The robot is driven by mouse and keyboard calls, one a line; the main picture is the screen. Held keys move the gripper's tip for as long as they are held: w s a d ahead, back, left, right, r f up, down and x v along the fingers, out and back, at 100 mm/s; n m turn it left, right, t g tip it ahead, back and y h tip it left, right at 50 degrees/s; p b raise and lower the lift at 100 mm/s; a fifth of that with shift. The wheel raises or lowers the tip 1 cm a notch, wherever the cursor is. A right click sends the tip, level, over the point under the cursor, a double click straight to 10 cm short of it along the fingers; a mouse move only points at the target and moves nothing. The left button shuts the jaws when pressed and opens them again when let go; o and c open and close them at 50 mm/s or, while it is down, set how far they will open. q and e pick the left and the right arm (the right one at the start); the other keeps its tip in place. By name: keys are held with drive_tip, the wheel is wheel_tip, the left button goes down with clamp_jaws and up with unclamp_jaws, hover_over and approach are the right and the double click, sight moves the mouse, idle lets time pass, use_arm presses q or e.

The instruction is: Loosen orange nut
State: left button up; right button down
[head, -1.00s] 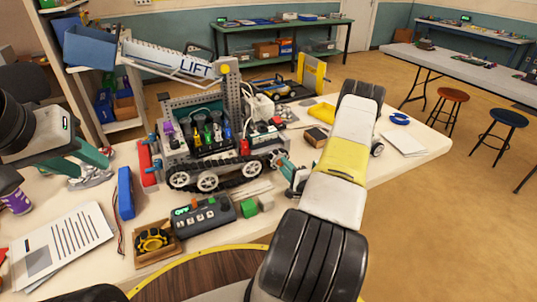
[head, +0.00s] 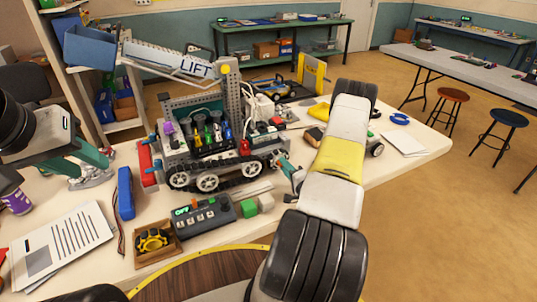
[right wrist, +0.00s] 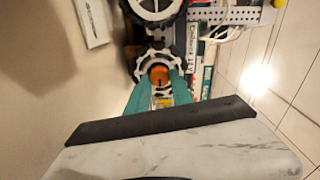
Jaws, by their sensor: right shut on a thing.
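The orange nut (right wrist: 159,76) sits at the centre of a white-rimmed wheel (right wrist: 160,68) in the right wrist view. My right gripper (right wrist: 160,84) has its teal fingers on either side of the nut and is shut on it. In the head view, my right gripper (head: 287,168) is at the right end of the tracked robot (head: 213,140), and the nut cannot be made out there. My left gripper (head: 97,170) is over the left of the table, apart from the robot; its finger gap is unclear.
Papers (head: 62,240) lie at left. The table's right end has some free room around a white sheet (head: 404,144).

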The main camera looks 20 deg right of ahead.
drive_tip(key=c, duration=1.1)
unclamp_jaws()
drive_tip(key=s, duration=0.7)
drive_tip(key=shift+s+d+r, duration=0.1)
drive_tip(key=shift+s+d, duration=0.2)
drive_tip(key=shift+s, duration=0.1)
